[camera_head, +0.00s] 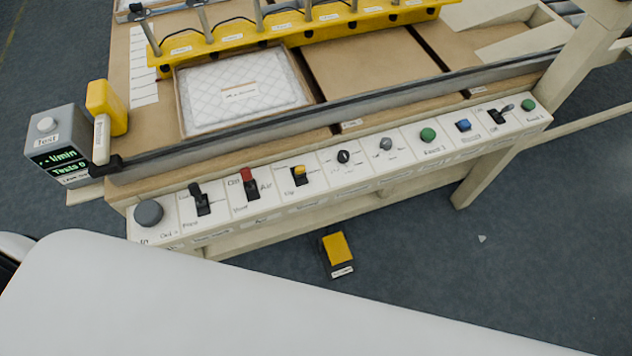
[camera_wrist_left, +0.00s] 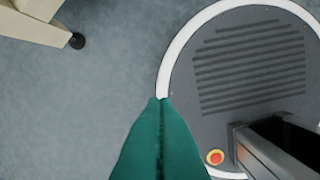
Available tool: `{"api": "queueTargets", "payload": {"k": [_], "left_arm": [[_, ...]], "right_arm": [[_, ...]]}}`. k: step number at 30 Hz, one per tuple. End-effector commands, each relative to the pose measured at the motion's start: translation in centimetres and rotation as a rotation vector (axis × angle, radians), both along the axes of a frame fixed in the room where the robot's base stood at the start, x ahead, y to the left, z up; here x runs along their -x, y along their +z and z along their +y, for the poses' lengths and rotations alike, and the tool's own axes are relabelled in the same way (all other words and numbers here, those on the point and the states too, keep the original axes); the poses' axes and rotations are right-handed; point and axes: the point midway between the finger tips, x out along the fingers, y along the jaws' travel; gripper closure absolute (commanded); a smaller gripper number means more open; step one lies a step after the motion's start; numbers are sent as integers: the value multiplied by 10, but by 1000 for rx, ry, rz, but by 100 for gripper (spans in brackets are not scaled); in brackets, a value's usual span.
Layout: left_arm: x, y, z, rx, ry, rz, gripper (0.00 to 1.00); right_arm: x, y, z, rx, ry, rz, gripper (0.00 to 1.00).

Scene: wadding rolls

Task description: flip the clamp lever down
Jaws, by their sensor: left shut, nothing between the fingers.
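A long control panel (camera_head: 330,175) runs along the front of the bench in the head view. On it are a black lever (camera_head: 201,199), a red-tipped lever (camera_head: 249,184) and a yellow-tipped lever (camera_head: 299,175). A dark toggle lever (camera_head: 497,116) sits near the right end. The small labels are too blurred for me to say surely which lever is the clamp's. My left gripper (camera_wrist_left: 161,101) shows teal fingers, shut and empty, over the floor in the left wrist view. It is away from the panel, which that view does not show. My right gripper is in neither view.
A grey knob (camera_head: 148,213), a green button (camera_head: 428,135) and a blue button (camera_head: 463,125) share the panel. A grey tester box (camera_head: 58,140) stands at its left. A yellow pedal (camera_head: 337,250) lies on the floor below. Open floor lies in front of the bench.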

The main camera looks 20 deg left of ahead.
Motion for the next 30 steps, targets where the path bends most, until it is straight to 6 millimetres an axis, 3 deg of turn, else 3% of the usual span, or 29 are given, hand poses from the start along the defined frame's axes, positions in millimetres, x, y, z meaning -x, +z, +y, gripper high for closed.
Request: {"api": "queueTargets", "payload": {"k": [4,6,8,11,14,17,18,21,25,27,30], "left_arm": [[1,0,3,-7,-18,4,100],[-9,2,-7,-10,-107,-1,100],[-25,7,-22,-23,-259,-10,100],[-68,27,-60,-101,-673,-41,100],[-128,70,-103,-291,-1179,-82,100],[-188,139,-139,-586,-1601,-91,100],[-209,171,-151,-719,-1726,-76,100],[-246,255,-171,-1032,-1916,8,100],[-265,344,-178,-1311,-1982,160,100],[-267,375,-177,-1392,-1982,228,100],[-267,398,-175,-1447,-1978,286,100]], "right_arm": [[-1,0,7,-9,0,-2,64],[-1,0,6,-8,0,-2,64],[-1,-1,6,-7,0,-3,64],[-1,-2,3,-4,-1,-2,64],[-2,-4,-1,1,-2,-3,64],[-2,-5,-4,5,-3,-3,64],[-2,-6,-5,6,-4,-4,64],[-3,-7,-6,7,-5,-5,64],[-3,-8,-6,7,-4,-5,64],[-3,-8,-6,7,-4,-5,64],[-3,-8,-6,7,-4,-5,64]]}}
